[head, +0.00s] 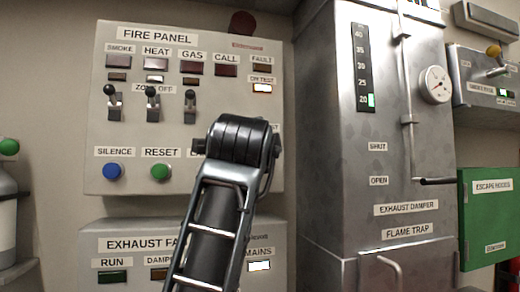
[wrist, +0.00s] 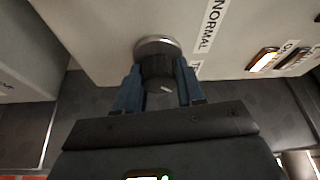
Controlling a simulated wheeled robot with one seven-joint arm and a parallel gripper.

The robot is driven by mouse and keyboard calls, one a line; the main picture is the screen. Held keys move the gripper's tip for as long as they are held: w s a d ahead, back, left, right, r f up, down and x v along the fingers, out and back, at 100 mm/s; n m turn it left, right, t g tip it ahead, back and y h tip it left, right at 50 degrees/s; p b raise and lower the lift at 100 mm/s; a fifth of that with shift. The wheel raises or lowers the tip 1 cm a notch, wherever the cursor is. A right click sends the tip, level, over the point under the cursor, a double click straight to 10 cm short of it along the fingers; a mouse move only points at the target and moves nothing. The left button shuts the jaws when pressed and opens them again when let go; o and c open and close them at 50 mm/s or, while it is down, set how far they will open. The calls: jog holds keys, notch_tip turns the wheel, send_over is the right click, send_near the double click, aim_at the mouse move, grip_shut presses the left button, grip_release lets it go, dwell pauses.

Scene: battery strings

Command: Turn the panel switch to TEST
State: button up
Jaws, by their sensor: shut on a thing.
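The panel switch (wrist: 158,68) is a dark round knob on a metal collar, seen in the wrist view. My gripper (wrist: 157,88) is shut on it, one blue-grey finger on each side. A short pale mark shows on the knob; which position it points to I cannot tell. A NORMAL label (wrist: 210,25) is beside the knob, and a second label is mostly hidden by a finger. In the head view the fire panel (head: 130,180) is on the wall, and my arm hides the switch. The ON TEST lamp (head: 262,88) is lit bright.
Zone toggle levers (head: 152,105), a blue SILENCE button (head: 113,171) and a green RESET button (head: 160,172) are on the panel, left of my arm. The exhaust fan panel (head: 100,245) is below. A metal exhaust damper cabinet (head: 335,170) stands close on the right.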

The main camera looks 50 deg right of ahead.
jog(key=shift+f, duration=0.1)
jog(key=o, duration=1)
jog(key=shift+v, duration=3.9)
